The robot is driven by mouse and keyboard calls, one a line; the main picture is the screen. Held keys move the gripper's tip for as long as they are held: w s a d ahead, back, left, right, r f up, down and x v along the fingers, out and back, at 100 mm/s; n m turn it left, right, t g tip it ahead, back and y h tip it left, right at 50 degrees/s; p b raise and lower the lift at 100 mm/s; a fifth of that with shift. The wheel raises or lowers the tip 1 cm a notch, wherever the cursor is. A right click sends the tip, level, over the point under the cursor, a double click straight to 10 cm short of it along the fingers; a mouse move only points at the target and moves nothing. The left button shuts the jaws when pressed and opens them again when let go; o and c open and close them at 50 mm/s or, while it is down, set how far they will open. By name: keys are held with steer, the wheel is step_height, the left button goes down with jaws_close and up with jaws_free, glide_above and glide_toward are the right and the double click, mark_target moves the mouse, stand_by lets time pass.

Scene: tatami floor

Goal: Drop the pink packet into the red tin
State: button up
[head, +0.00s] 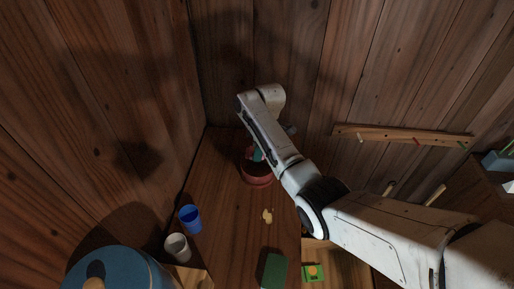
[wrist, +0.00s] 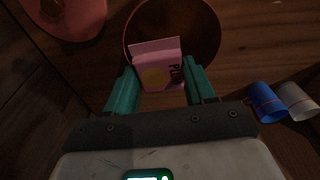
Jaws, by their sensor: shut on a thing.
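The pink packet (wrist: 157,68), with dark lettering and a yellow round mark, stands upright between the teal fingers of my gripper (wrist: 160,76) in the wrist view. My gripper is shut on it. Behind the packet in that view is the round, dark open mouth of the red tin (wrist: 203,38); the packet overlaps its near part, and I cannot tell the height between them. In the head view the red tin (head: 257,179) stands on the wooden top below my gripper (head: 257,156), partly hidden by my arm. The packet is not clear there.
A pinkish round thing (wrist: 66,18) lies beside the tin in the wrist view. A yellowish piece (head: 267,215) and a green block (head: 274,271) lie nearer. Plank walls rise close behind.

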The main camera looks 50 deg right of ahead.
step_height(320, 180, down, 2)
steer(key=shift+f+b, duration=0.2)
steer(key=shift+b, duration=0.5)
steer(key=shift+r, duration=0.1)
steer(key=o, duration=1.1)
steer(key=r, duration=0.3)
steer(key=s+r, duration=0.1)
steer(key=r, duration=0.3)
steer(key=d+r, duration=0.1)
steer(key=r, duration=0.2)
steer(key=shift+s+d+r+b, duration=0.1)
steer(key=shift+s+r+b, duration=0.05)
steer(key=shift+r+b, duration=0.2)
